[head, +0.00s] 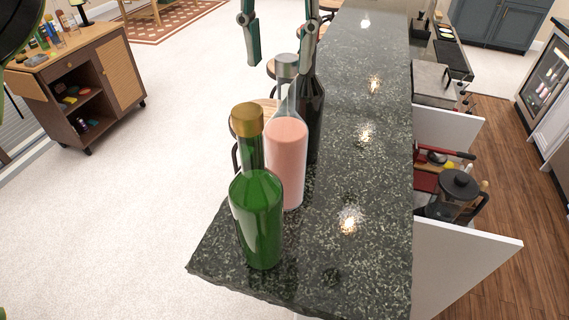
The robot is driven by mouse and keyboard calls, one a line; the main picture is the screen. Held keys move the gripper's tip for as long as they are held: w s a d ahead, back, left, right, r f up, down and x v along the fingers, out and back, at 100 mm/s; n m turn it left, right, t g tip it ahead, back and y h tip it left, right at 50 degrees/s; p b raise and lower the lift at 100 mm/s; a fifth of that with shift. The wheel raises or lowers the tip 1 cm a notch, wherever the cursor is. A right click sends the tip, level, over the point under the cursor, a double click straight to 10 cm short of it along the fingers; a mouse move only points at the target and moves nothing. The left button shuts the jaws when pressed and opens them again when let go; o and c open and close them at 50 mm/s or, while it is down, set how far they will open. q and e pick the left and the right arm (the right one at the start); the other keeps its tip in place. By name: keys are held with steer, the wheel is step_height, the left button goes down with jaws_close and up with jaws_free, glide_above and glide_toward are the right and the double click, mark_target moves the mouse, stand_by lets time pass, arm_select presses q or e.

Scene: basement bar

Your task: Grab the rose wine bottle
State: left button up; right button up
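The rose wine bottle (286,160) stands upright on the dark speckled bar counter (365,220). It has pink contents, a clear neck and a grey top. A green bottle with a gold cap (257,215) stands in front of it and overlaps its lower left side. A dark bottle (314,125) stands close behind it on the right. My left gripper (278,60) is open at the top of the view. Its fingers appear on either side of the rose bottle's top, with nothing held. Exact depth between them is hard to tell. My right gripper is not in view.
Stools (267,105) stand along the counter's left side, partly hidden by the bottles. Lower shelves at right hold a French press (459,192) and a red-handled pan (445,153). A wooden cart (85,85) stands at upper left. The counter's right side is clear.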

mark_target(286, 112)
arm_select(q)
steer(key=shift+w+d+f, duration=0.1)
steer(key=shift+w+f, duration=0.15)
steer(key=shift+f, duration=0.35)
steer(key=shift+w+d+f, duration=0.1)
steer(key=shift+w+f, duration=0.15)
steer(key=shift+f, duration=0.35)
steer(key=shift+s+f+p, duration=0.3)
steer(key=shift+f+p, duration=0.1)
steer(key=shift+f, duration=0.4)
steer(key=f, duration=0.2)
steer(key=f+p, duration=0.1)
steer(key=shift+d+f, duration=0.25)
steer(key=shift+f, duration=0.1)
steer(key=shift+s, duration=0.15)
steer(key=c, duration=0.9)
jaws_close()
steer(key=shift+r, duration=0.1)
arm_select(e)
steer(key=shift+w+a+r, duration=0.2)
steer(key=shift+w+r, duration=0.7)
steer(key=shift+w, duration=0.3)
